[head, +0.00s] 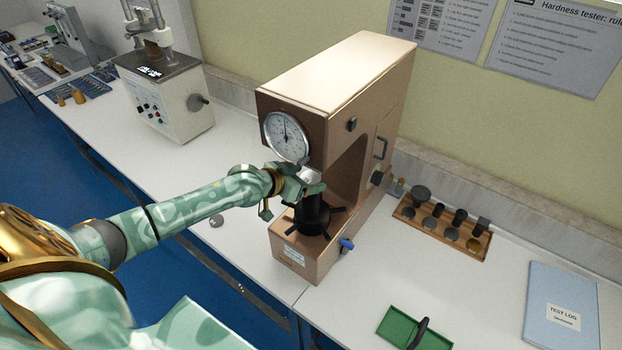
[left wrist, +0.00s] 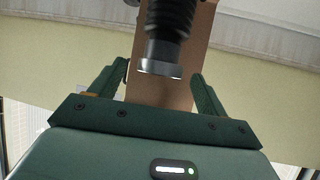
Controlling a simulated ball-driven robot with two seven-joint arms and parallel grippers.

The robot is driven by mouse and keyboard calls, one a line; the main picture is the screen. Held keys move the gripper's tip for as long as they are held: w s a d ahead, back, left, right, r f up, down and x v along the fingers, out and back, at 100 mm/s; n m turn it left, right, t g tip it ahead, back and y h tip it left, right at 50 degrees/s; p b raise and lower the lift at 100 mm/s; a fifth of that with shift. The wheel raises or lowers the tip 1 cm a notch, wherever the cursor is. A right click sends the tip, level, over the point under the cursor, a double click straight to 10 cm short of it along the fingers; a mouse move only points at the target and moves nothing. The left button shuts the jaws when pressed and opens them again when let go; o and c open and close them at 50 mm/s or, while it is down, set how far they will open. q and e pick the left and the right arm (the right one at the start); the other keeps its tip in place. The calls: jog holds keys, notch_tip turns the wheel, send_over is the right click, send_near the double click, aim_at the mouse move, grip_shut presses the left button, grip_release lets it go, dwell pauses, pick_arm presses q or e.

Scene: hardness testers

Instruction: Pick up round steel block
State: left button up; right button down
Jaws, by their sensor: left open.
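My left gripper (head: 308,182) is at the front of the brown hardness tester (head: 350,110), below its dial (head: 287,136) and above the black spindle (head: 312,213). In the left wrist view the gripper (left wrist: 160,74) is open, one finger on each side of a shiny round steel disc (left wrist: 163,68) at the end of the black ribbed spindle. Gaps show between the disc and both fingers. I cannot tell whether this disc is the round steel block or the anvil. A small grey round piece (head: 216,220) lies on the bench left of the tester. My right gripper is not in view.
A wooden tray (head: 405,217) with several round pieces stands right of the tester. A green case (head: 390,325) with a black handle and a blue test log (head: 562,285) lie on the bench. A second tester (head: 190,100) stands at the back left.

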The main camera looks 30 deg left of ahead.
pick_arm(q)
jog(key=shift+s, duration=0.1)
jog(key=c, duration=1.3)
jog(key=shift+o, duration=0.2)
jog(key=shift+r, duration=0.1)
